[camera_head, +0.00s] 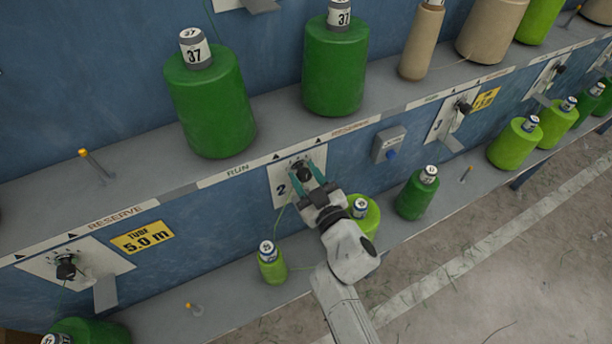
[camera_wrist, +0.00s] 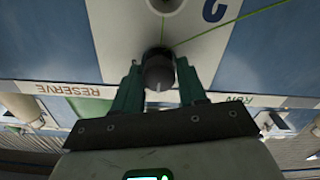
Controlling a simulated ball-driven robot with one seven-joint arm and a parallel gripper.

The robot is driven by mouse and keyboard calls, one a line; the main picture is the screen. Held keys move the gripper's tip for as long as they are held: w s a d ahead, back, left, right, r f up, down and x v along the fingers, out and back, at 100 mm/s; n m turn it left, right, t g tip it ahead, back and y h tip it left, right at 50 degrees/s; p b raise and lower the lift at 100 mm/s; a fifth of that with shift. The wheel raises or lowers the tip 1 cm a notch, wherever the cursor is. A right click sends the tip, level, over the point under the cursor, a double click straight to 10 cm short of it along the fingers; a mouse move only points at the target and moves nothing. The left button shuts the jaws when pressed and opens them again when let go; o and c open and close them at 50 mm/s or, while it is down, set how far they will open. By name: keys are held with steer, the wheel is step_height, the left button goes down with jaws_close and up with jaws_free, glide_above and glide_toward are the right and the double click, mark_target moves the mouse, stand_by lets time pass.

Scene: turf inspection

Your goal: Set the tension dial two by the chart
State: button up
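The tension dial two is a black knob (camera_head: 304,174) on a white plate (camera_head: 283,173) marked 2, under the upper shelf edge. In the wrist view the knob (camera_wrist: 158,72) has a pale pointer mark facing my palm. My gripper (camera_head: 306,181) has its teal fingers on either side of the knob; in the wrist view the fingers (camera_wrist: 160,82) look spread, with narrow gaps beside it. I cannot tell whether either finger touches it. The dial's scale marks are too small to read, and my gripper covers part of the plate. No readable tension chart shows.
Green spools (camera_head: 210,105) stand on the upper shelf; a small one (camera_head: 272,265) is below left of my gripper.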

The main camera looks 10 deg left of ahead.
steer(key=o, duration=0.3)
steer(key=p+v, duration=0.3)
steer(key=v, duration=0.8)
steer(key=shift+w, duration=0.1)
stand_by(0.3)
steer(key=s+d+f+m+g+h, duration=0.2)
steer(key=d+m+h, duration=0.3)
steer(key=d, duration=0.6)
steer(key=s+d+f+m+g+h, duration=0.1)
steer(key=d+m+h, duration=0.2)
steer(key=d+h, duration=0.5)
steer(key=s+d+m+g+y+p, duration=0.1)
steer(key=s+d+g, duration=0.3)
steer(key=s, duration=0.7)
steer(key=s+d+m+g+y+p, duration=0.1)
steer(key=s+d+g, duration=0.3)
steer(key=s+g, duration=0.3)
steer(key=s, duration=0.4)
steer(key=shift+s+f+y, duration=0.15)
steer(key=shift+f+y, duration=0.25)
